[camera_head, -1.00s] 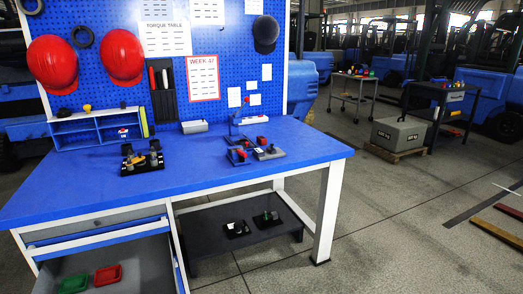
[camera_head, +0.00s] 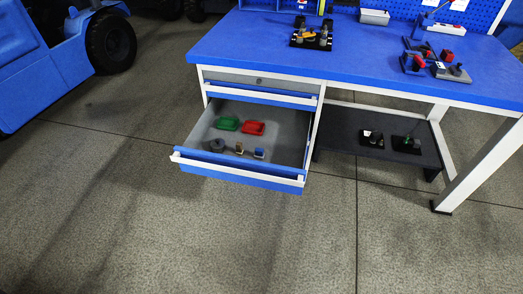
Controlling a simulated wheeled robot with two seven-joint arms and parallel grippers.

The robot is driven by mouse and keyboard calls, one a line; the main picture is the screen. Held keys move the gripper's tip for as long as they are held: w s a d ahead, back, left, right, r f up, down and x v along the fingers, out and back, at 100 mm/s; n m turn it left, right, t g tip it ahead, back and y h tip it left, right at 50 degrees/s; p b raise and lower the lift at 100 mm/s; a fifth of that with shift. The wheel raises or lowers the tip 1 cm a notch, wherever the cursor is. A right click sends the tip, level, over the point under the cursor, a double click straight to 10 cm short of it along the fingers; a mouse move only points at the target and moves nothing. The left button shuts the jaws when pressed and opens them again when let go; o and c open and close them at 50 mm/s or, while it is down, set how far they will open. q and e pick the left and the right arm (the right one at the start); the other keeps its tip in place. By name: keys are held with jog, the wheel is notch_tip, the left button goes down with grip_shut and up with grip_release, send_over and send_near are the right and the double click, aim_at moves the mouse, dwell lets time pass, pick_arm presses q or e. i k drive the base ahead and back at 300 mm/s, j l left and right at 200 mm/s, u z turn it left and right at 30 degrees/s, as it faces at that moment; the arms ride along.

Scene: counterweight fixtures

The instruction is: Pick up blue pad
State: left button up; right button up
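The lower drawer (camera_head: 290,184) of the blue workbench stands pulled out. Near its front wall is a small block with a blue part (camera_head: 259,153), which may be the blue pad; it is too small to be sure. Left of it are a small dark piece with a tan part (camera_head: 239,148) and a round dark grey piece (camera_head: 216,145). Farther back in the drawer lie a green tray (camera_head: 228,123) and a red tray (camera_head: 253,128). Neither of my grippers is in view.
The blue bench top (camera_head: 360,60) carries a black fixture (camera_head: 312,35) and red and grey fixtures (camera_head: 435,62) at right. A dark lower shelf (camera_head: 345,155) holds two small black items. A blue vehicle (camera_head: 50,60) stands at left. The floor before the drawer is clear.

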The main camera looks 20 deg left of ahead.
aim_at(259, 152)
jog(key=i+l+u, duration=0.65)
jog(key=l, duration=0.25)
jog(key=i+l+u, duration=0.1)
jog(key=l+u, duration=0.25)
jog(key=l, duration=0.2)
jog(key=i+l+u, duration=0.15)
jog(key=l+u, duration=0.15)
jog(key=l, duration=0.3)
jog(key=l+u, duration=0.35)
jog(key=l, duration=0.25)
jog(key=l+u, duration=0.3)
jog(key=l, duration=0.35)
